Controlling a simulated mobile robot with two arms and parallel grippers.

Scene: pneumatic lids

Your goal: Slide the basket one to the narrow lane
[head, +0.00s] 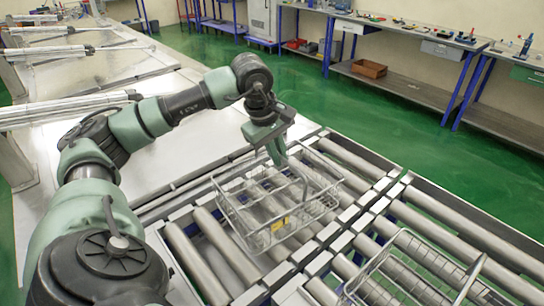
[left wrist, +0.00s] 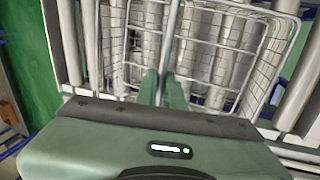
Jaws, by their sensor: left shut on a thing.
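In the left wrist view the shut fingers (left wrist: 162,90) meet a bar of the basket (left wrist: 225,38), whose mesh spreads on both sides. Lanes of rollers (head: 460,240) run to the right; I cannot tell which one is the narrow lane. My right gripper is out of view.
A second wire basket (head: 405,275) stands on the rollers at the lower right. Metal rails and transfer strips (head: 345,215) divide the conveyor sections. Rollers between the baskets are clear. Workbenches (head: 410,30) stand beyond the green floor (head: 360,105).

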